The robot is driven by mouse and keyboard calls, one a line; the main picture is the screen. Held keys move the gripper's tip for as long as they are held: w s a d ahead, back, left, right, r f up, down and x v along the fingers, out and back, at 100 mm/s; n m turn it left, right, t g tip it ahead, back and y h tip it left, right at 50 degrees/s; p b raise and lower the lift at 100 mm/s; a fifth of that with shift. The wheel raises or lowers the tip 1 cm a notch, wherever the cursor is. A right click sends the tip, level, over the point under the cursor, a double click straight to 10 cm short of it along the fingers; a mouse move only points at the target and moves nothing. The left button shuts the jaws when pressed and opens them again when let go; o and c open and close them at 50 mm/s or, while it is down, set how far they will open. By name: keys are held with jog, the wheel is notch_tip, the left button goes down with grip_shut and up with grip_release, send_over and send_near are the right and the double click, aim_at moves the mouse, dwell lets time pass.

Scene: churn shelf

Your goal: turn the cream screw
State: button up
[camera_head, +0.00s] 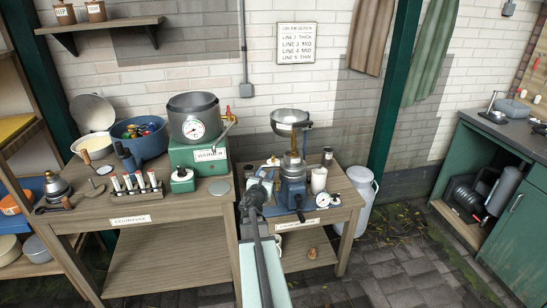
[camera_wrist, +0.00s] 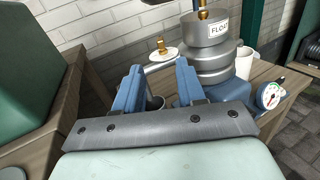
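The cream separator (camera_head: 293,185) stands on the right-hand wooden table, with a blue body, brass neck and steel bowl on top. In the wrist view its grey stacked drum (camera_wrist: 212,50) carries a label that seems to read FLOAT. A small brass knob on a pale disc (camera_wrist: 162,48) sits left of the drum, above a grey spout; it may be the cream screw, but I cannot be sure. My gripper (camera_wrist: 160,85) is open, its two blue fingers apart, with the knob beyond and above them. Nothing is held. In the head view my gripper (camera_head: 258,185) is left of the separator.
A dial gauge (camera_head: 322,199) and white cup (camera_head: 319,179) stand right of the separator. Left are a green warmer (camera_head: 197,153) with a pot and a rack of tubes (camera_head: 135,186). A wall sign (camera_head: 296,43) lists cream screw lines. A white can (camera_head: 362,195) stands on the floor.

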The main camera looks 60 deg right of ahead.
aim_at(273, 158)
jog(key=shift+n, duration=0.4)
jog(key=x, duration=1.3)
jog(key=shift+w+d, duration=0.1)
jog(key=shift+d, duration=0.3)
grip_shut()
